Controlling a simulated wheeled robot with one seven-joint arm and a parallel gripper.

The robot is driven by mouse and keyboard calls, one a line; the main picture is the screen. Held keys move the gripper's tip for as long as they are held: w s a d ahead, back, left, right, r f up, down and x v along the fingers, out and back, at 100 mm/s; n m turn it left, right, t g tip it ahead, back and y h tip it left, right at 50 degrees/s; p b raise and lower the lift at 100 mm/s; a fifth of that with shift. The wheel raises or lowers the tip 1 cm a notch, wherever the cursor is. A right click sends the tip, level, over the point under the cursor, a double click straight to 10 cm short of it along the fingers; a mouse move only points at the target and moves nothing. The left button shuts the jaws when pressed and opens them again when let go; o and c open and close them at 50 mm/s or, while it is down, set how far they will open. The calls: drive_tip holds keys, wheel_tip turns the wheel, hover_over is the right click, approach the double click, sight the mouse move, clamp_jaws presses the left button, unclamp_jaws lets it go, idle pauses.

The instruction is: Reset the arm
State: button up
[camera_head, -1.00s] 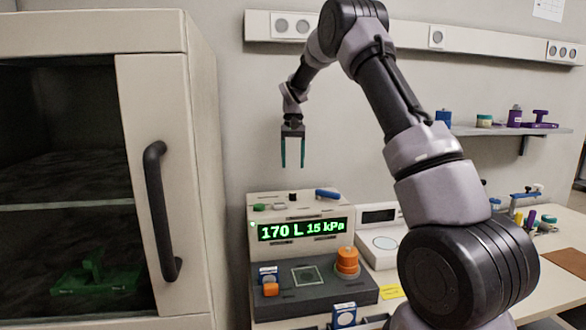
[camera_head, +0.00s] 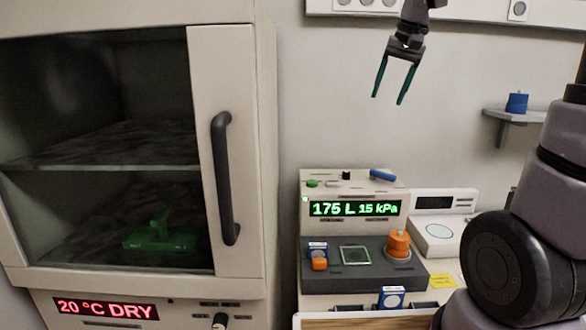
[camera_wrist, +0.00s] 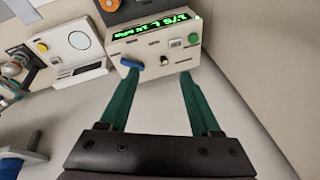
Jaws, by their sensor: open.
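My gripper (camera_head: 391,84) hangs in free air in front of the wall, above the particle classifier, in the head view. Its two green fingers are spread apart with nothing between them, and they also show in the wrist view (camera_wrist: 160,85). The particle classifier (camera_head: 318,232) is a beige and dark grey machine on the bench. Its green display (camera_head: 355,209) reads 175 L 15 kPa. An orange knob-like part (camera_head: 398,245) stands on its right side. In the wrist view the classifier (camera_wrist: 150,60) appears beyond the fingertips.
A drying cabinet (camera_head: 250,150) with its glass door shut stands at left, with a green object (camera_head: 162,238) inside. A white scale-like device (camera_head: 440,232) sits right of the classifier. A wall shelf (camera_head: 500,113) holds a blue item (camera_head: 516,103). Space around my gripper is clear.

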drive_tip(key=s+d+f+t, duration=0.1)
drive_tip(key=s+f+t, duration=0.1)
drive_tip(key=s, duration=1.6)
drive_tip(key=shift+s+m+t, duration=0.3)
drive_tip(key=shift+s+t, duration=0.05)
drive_tip(key=shift+t, duration=0.35)
idle(5.5)
